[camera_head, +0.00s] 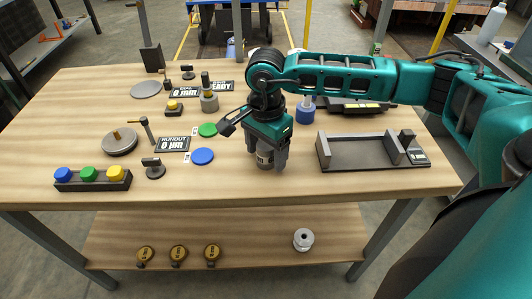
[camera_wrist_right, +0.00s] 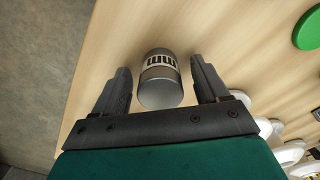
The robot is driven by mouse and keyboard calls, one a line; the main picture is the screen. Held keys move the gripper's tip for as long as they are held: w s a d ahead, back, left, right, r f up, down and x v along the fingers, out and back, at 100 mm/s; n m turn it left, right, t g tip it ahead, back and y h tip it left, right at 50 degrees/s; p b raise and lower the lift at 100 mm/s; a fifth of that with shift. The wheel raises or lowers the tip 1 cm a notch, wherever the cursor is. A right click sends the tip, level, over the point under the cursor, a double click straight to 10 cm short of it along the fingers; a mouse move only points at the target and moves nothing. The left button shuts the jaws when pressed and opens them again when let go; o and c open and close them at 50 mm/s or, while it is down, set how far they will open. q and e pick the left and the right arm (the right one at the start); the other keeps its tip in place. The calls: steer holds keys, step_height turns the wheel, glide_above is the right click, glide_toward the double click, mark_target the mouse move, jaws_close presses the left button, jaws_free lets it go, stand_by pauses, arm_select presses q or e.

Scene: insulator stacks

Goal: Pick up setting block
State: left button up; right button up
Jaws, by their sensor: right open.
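The setting block appears to be a grey metal cylinder with a light, dark-marked band around it, in the right wrist view (camera_wrist_right: 160,88). It stands on the wooden table near the front edge and shows partly in the head view (camera_head: 264,160), under my right gripper. My right gripper (camera_wrist_right: 160,92) is open, with one finger on each side of the cylinder and a visible gap to each. In the head view the gripper (camera_head: 266,158) points down over the cylinder and hides much of it. My left gripper is not in view.
A blue disc (camera_head: 203,156) and a green disc (camera_head: 208,130) lie left of my gripper. A dark grey fixture (camera_head: 370,165) stands right of it. A button box (camera_head: 93,184) and dial stands are at the left. A lower shelf (camera_head: 335,235) holds gauges and a ring.

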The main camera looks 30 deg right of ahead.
steer(key=shift+r, duration=0.1)
jaws_close()
stand_by(0.6)
